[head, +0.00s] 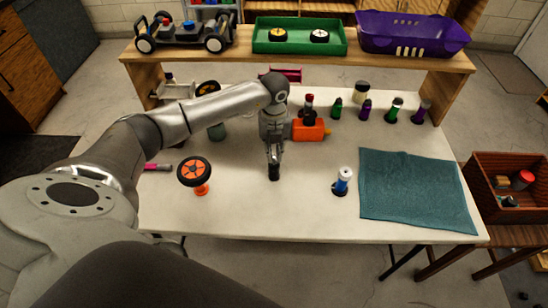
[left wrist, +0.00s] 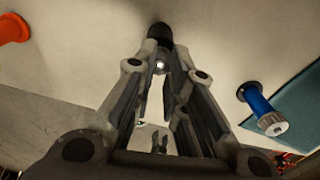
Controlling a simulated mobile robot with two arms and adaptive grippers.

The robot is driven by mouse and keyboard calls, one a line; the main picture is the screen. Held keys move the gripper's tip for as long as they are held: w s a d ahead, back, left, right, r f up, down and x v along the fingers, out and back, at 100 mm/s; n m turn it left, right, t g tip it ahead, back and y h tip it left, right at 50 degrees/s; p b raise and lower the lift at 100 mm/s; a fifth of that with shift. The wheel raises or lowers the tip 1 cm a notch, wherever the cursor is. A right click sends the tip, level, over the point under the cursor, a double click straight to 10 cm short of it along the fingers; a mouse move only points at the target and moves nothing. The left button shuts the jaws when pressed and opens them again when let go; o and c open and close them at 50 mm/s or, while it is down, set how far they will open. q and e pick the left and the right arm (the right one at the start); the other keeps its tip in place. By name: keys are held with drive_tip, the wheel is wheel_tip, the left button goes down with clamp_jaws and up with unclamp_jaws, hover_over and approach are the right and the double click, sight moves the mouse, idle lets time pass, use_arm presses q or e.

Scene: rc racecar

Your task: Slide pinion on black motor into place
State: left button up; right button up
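A black motor (head: 274,174) stands upright near the middle of the white table; it also shows in the left wrist view (left wrist: 160,36). My left gripper (head: 274,157) points down right above it, at its top end. In the left wrist view my left gripper's fingers (left wrist: 160,72) are close together, with a narrow gap. A small shiny metal piece (left wrist: 160,67) shows between the fingertips at the motor's top. I cannot tell whether it is the pinion or the motor shaft, nor whether the fingers touch it. My right gripper is not in view.
A blue and white cylinder (head: 342,182) stands to the right, near a teal cloth (head: 415,190). An orange-rimmed wheel (head: 194,173) stands to the left. An orange item (head: 310,130) and several coloured cylinders are behind. A wooden shelf (head: 340,60) spans the back.

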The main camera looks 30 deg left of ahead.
sight(274, 157)
use_arm(q)
drive_tip(key=shift+f+b, duration=0.65)
drive_tip(key=shift+f, duration=0.4)
idle(0.6)
drive_tip(key=shift+r, duration=0.1)
drive_tip(key=shift+r+p, duration=2.25)
drive_tip(key=shift+r, duration=0.8)
drive_tip(key=shift+f, duration=0.1)
